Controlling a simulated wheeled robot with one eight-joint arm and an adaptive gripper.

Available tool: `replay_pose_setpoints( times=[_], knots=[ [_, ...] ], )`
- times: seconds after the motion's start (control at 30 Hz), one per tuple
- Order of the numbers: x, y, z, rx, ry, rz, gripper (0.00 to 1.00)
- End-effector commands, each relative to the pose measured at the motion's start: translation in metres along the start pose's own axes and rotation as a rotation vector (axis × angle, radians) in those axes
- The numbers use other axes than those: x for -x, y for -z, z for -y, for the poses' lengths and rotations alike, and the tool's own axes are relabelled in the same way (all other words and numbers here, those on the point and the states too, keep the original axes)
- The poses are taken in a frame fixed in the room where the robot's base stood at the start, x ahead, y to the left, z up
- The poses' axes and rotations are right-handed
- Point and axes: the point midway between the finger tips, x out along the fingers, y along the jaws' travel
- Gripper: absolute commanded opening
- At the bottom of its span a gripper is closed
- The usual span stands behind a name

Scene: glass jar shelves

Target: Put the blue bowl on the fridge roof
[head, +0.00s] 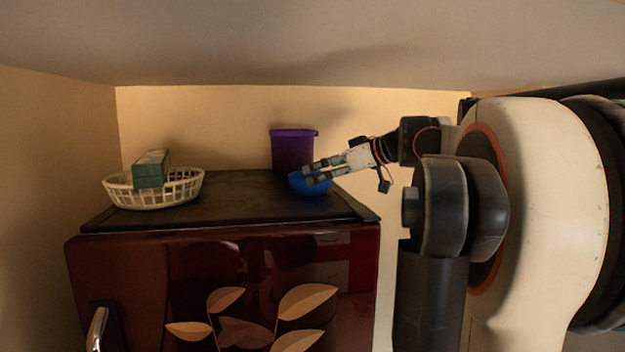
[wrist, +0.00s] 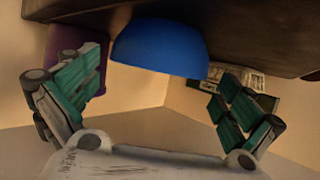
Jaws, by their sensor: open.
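The blue bowl (head: 299,187) is on the dark fridge roof (head: 235,203), right of the middle in the head view and close to the purple bin. My gripper (head: 311,173) reaches in from the right, with its fingers over the bowl's rim. In the wrist view, which looks upside down, the bowl (wrist: 160,47) shows with its base toward the dark roof (wrist: 255,30). My open gripper (wrist: 158,72) has one finger toward each side of the bowl. I cannot tell whether a finger touches it.
A purple bin (head: 293,152) stands just behind the bowl. A white basket (head: 150,199) holding a green box (head: 151,169) stands at the left of the roof. The roof between basket and bowl is clear. Walls close in behind and at left; the ceiling is low.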

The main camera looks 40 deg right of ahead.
Motion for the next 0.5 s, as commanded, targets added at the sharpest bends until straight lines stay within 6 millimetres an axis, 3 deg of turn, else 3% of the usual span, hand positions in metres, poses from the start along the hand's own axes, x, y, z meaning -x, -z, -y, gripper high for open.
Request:
replay_pose_setpoints(
  times=[0.2,0.5],
  knots=[
    [0.046,-0.002,-0.001,-0.002,-0.004,0.000,1.00],
    [0.077,-0.001,0.000,0.000,-0.001,0.000,1.00]
  ],
)
